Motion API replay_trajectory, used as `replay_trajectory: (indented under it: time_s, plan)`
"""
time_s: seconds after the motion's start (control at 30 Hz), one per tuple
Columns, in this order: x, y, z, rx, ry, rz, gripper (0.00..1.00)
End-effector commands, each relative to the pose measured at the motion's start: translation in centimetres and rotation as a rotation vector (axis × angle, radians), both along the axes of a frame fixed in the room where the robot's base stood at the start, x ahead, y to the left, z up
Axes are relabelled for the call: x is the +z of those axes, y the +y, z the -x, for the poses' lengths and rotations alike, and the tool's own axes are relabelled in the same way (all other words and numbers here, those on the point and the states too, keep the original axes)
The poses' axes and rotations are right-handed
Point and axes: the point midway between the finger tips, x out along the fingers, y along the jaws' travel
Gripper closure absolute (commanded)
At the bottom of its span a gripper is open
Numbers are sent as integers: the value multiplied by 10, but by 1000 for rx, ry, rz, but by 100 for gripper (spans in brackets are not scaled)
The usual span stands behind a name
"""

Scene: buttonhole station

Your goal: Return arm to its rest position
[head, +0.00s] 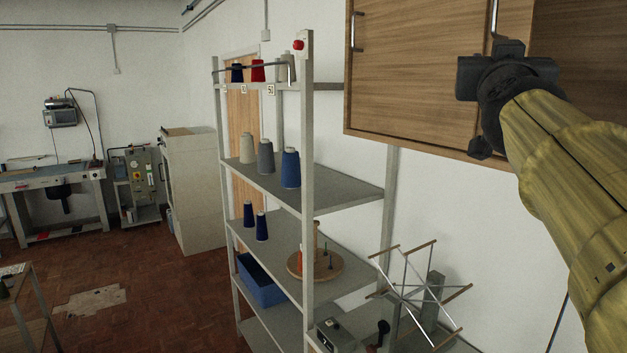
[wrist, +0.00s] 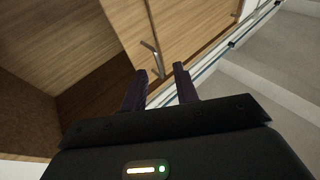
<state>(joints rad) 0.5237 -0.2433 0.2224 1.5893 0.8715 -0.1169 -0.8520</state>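My arm, in a yellow-green sleeve, reaches up from the lower right of the head view. My dark gripper (head: 506,78) is in front of the wooden wall cabinet (head: 425,75), at upper right. In the wrist view my gripper's two fingers (wrist: 161,80) stand apart, with nothing held between them. A metal handle (wrist: 152,58) of the cabinet shows just beyond the left finger; it appears apart from the fingers, but the exact gap is hard to judge. The fingertips are hidden in the head view.
A grey shelf rack (head: 309,190) with thread cones stands left of the arm. A blue bin (head: 261,281) and a wooden-armed yarn winder (head: 418,292) are lower down. A workbench (head: 52,180) and a pale cabinet (head: 190,190) stand farther left. Open floor (head: 165,290) lies between.

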Motion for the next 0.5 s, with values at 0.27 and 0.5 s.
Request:
replay_trajectory:
  time_s: [0.27,0.5]
  plan:
    - [-119,14,-45,109,246,-77,70]
    - [-225,34,-62,190,470,-143,70]
